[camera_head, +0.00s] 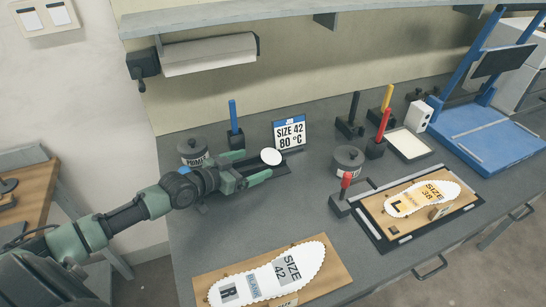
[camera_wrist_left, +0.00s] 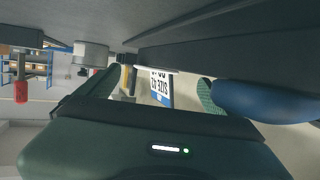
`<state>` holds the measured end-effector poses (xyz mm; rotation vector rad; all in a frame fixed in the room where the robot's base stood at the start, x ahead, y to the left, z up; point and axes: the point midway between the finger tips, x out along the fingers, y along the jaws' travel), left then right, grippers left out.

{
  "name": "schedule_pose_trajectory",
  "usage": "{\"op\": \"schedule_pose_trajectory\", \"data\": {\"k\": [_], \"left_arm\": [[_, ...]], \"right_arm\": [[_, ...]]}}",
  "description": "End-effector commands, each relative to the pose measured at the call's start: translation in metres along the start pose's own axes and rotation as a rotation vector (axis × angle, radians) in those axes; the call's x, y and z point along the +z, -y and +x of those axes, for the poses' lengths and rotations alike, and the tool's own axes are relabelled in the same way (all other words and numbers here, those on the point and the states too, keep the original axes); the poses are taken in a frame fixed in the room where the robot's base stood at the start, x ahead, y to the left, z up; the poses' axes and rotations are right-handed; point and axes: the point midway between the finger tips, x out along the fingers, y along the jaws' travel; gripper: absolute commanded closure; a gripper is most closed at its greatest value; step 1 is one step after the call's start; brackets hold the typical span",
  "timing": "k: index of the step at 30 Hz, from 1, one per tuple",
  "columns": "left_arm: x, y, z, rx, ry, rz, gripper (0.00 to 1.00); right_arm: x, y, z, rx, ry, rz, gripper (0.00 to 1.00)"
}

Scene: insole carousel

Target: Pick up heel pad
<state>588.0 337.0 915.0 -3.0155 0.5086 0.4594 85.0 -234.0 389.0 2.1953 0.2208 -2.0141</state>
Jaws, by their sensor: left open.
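The heel pad (camera_head: 271,157) appears to be the small white oval piece in the head view, in front of the SIZE 42 sign and over a dark holder (camera_head: 281,167). My left gripper (camera_head: 254,165) reaches in from the left with its fingers apart, pointing at the pad. The pad is at the fingertips; I cannot tell whether they touch it. In the left wrist view, the two green fingers stand apart with the upside-down sign (camera_wrist_left: 160,88) beyond them. The pad is not clear there. My right gripper is not in view.
The SIZE 42 80 °C sign (camera_head: 290,133) stands close behind the pad. A primer pot (camera_head: 193,152) and a blue-handled tool (camera_head: 233,115) are near my left gripper. A white R insole (camera_head: 275,277) lies in front; an L insole (camera_head: 422,199) lies right. The grey bench between is clear.

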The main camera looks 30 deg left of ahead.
Motion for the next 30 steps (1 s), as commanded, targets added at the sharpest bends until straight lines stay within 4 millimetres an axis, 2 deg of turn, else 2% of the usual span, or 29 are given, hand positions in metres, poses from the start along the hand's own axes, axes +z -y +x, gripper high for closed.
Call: {"op": "schedule_pose_trajectory", "data": {"k": [8,14,18,28,30], "left_arm": [[-0.004,-0.001,0.019,0.001,-0.002,-0.001,0.06],[-0.013,-0.002,0.045,0.001,-0.003,-0.002,0.06],[-0.010,-0.002,0.062,0.001,-0.002,-0.001,0.06],[-0.009,-0.002,0.067,0.002,0.000,0.000,0.06],[-0.009,-0.002,0.067,0.001,0.000,0.000,0.25]], "right_arm": [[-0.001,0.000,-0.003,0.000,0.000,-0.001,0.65],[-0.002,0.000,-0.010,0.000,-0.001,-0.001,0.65],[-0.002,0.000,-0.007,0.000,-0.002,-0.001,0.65],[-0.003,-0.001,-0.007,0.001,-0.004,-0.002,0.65],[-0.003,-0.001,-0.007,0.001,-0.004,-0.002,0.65]]}}
